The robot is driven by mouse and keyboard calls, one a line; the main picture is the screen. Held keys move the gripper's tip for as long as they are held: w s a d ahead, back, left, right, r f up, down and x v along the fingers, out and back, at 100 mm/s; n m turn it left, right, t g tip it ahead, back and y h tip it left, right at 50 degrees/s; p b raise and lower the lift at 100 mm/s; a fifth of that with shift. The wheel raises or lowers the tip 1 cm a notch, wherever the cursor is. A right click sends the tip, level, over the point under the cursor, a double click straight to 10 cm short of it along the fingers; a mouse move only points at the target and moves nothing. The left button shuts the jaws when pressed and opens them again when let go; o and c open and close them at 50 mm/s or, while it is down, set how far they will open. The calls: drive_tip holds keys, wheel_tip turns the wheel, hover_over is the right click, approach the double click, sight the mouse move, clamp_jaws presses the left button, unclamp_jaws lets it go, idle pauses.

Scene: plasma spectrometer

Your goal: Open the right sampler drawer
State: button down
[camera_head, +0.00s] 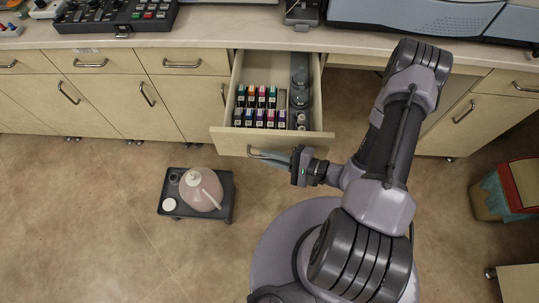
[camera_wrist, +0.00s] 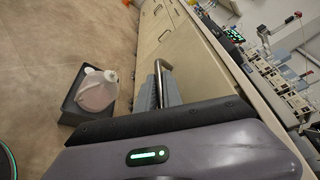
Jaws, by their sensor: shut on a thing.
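A pale wooden drawer (camera_head: 228,142) is pulled out from under the counter in the head view. Inside it are several small bottles with coloured caps (camera_head: 260,97) and a row of dark round items (camera_head: 299,90) on the right. My gripper (camera_head: 262,157) is at the drawer's front and is shut on the handle (camera_head: 254,150). In the wrist view my gripper (camera_wrist: 158,95) is around the metal handle (camera_wrist: 162,77), which stands out from the drawer front. The fingertips are partly hidden behind the handle and drawer edge.
A dark cart (camera_head: 168,208) with a pinkish jug (camera_head: 201,190) stands on the floor left of my gripper. Closed cabinets (camera_head: 80,88) line the counter. Instruments (camera_head: 415,15) stand on top. A bin (camera_head: 510,187) is at the right. Floor at lower left is clear.

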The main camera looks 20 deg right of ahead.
drive_tip(key=c, duration=1.5)
unclamp_jaws()
drive_tip(key=p+v, duration=0.4)
drive_tip(key=v, duration=1.3)
drive_tip(key=shift+d, duration=0.25)
drive_tip(key=shift+s, duration=0.15)
